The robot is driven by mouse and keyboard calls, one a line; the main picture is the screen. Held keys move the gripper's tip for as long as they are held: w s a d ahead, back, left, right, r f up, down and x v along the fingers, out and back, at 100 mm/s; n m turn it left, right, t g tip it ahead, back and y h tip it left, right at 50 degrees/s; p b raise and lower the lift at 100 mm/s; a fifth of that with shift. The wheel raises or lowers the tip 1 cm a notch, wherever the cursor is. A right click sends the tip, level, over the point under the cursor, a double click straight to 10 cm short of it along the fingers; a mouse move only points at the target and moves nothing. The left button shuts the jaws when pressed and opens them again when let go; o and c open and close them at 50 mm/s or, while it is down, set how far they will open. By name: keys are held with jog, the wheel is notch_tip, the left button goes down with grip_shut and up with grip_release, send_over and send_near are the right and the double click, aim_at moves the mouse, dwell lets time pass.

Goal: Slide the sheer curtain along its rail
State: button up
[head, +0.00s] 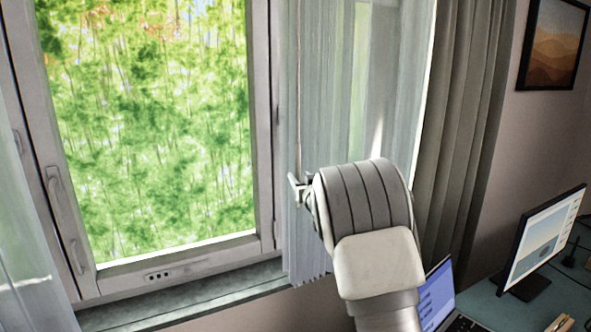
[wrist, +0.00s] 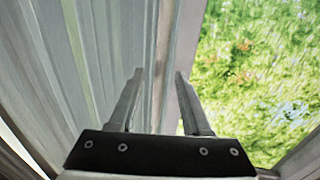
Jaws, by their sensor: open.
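The sheer curtain (head: 335,90) hangs in pale, see-through folds at the right of the window in the head view. It fills the left of the wrist view (wrist: 95,45). A thin brownish vertical line, perhaps a wand, runs down near its left edge. My gripper (head: 297,190) is at this edge, about two thirds of the way down. In the wrist view my gripper (wrist: 159,75) is open, its two fingers on either side of the edge strip. I cannot tell whether they touch the fabric. The rail is out of view.
A window (head: 150,130) with green foliage outside is left of the curtain, above a sill (head: 190,303). Another sheer panel (head: 25,250) hangs far left. A thick grey curtain (head: 463,110) hangs right. A desk (head: 555,305) with a monitor (head: 548,240) and laptop (head: 437,295) is lower right.

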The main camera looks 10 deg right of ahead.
jog(key=shift+w+a+p, duration=0.2)
jog(key=shift+w+p, duration=0.1)
jog(key=shift+w, duration=1.1)
jog(key=shift+w+a+p, duration=0.15)
jog(key=shift+w+p, duration=0.15)
jog(key=shift+w, duration=1.1)
grip_shut()
